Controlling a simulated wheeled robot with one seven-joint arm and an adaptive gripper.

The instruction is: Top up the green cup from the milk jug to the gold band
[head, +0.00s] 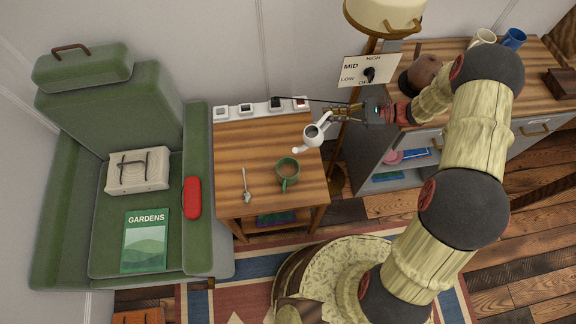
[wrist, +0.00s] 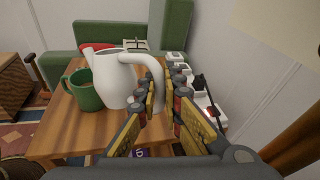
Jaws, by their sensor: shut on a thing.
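The white milk jug (head: 315,138) is held by its handle in my gripper (head: 338,117), above the small wooden table. In the wrist view, the jug (wrist: 112,80) looks near upright, with its spout toward the left, and my gripper (wrist: 165,98) is shut on the handle. The green cup (head: 288,182) stands on the table with brown liquid inside. In the wrist view, the cup (wrist: 84,97) is beside the jug and partly hidden by it. No stream shows between them. I cannot make out the gold band.
The table (head: 235,152) also bears a spoon (head: 246,186) left of the cup and a white socket strip (head: 262,108) along its back. A green armchair (head: 60,180) stands left. A lamp (head: 380,20) with a dial panel (head: 366,71) and a sideboard (head: 440,110) are right.

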